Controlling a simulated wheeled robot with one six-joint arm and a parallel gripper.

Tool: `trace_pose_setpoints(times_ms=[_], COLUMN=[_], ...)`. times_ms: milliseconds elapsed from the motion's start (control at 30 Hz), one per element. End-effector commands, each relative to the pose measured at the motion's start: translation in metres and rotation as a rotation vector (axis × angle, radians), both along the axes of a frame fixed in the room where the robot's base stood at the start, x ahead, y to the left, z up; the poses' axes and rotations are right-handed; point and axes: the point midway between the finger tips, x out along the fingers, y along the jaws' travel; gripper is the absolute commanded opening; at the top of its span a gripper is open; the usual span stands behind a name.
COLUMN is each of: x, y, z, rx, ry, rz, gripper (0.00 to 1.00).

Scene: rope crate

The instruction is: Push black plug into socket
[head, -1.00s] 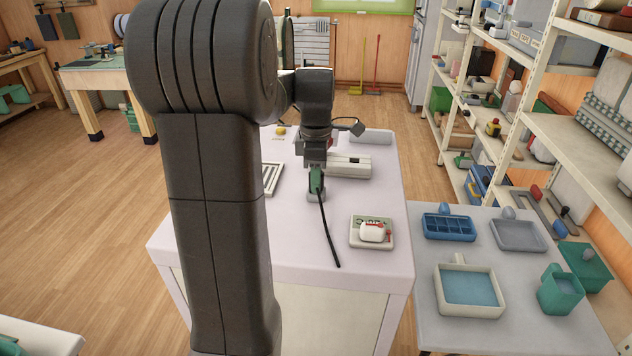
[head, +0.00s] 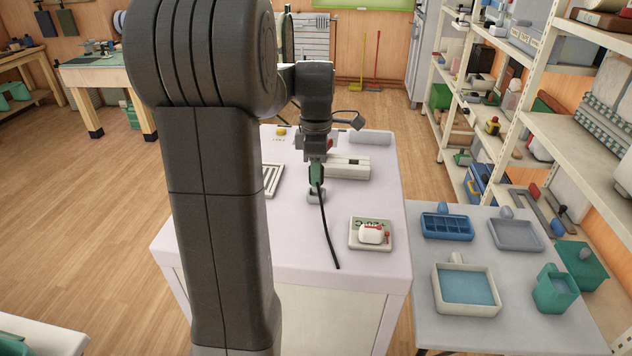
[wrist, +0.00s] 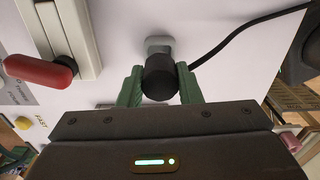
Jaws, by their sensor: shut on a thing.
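My gripper (head: 317,174) is shut on the black plug (wrist: 160,78); its green fingers stand on either side of the plug in the wrist view. A black cord (head: 327,230) hangs from it and runs down to the front of the white table in the head view. A grey block (head: 316,197) sits on the table just below my gripper; in the wrist view it (wrist: 160,45) shows beyond the plug. A pale bar-shaped unit (head: 348,168) lies behind and right of my gripper. I cannot make out socket holes on it.
A small pale tray (head: 357,245) with a white, red-marked thing sits at the table's right front. A slotted white frame (head: 271,180) lies left. The table front is mostly clear.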

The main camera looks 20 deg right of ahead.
Motion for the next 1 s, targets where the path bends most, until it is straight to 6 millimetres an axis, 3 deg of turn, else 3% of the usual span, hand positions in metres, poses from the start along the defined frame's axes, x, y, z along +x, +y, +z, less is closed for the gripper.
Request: trace_pose_setpoints(times_ms=[700,1000], x=[0.000,0.000], y=[0.000,0.000], z=[0.046,0.047], rx=[0.000,0.000], ry=[0.000,0.000], rz=[0.000,0.000], gripper=[0.02,0.02])
